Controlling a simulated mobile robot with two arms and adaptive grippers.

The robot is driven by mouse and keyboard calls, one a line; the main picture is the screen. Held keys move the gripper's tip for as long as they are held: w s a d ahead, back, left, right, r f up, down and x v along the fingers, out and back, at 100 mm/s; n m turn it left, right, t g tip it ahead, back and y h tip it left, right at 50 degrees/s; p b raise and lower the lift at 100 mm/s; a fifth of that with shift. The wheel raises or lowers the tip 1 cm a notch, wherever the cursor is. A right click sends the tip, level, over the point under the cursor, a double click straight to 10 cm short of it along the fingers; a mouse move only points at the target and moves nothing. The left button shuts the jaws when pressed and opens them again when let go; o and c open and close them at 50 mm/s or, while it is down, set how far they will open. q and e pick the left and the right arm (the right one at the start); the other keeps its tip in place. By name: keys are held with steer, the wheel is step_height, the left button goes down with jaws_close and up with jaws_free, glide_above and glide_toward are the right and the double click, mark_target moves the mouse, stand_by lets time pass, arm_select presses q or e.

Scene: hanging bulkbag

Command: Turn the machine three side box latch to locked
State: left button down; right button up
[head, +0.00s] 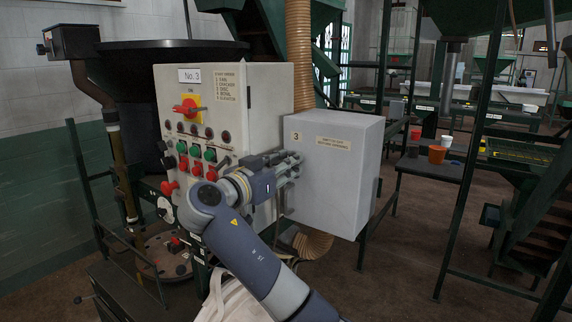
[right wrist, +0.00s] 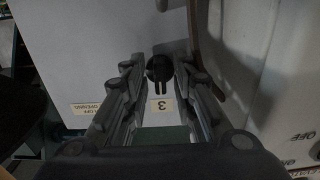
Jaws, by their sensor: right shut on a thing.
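The machine three side box (head: 335,180) is a light grey box marked "3", on the right of the No. 3 control panel. Its latch (right wrist: 158,68) is a small round black knob with a slotted part, seen between my fingertips in the right wrist view. The box face shows upside down there. In the head view the gripper hides the latch. My right gripper (head: 290,163) is at the left part of the box front and is shut on the latch; it also shows in the wrist view (right wrist: 155,72). My left gripper is not in view.
The control panel (head: 232,110) with a red rotary switch (head: 186,107) and several buttons stands close left of my gripper. A ribbed tan hose (head: 299,50) rises behind it. Green steel frames and a table with an orange cup (head: 436,154) are at right.

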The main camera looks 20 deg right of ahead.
steer(key=shift+n+p, duration=1.65)
steer(key=shift+n, duration=7.35)
steer(key=o, duration=0.7)
steer(key=shift+w+a, duration=0.1)
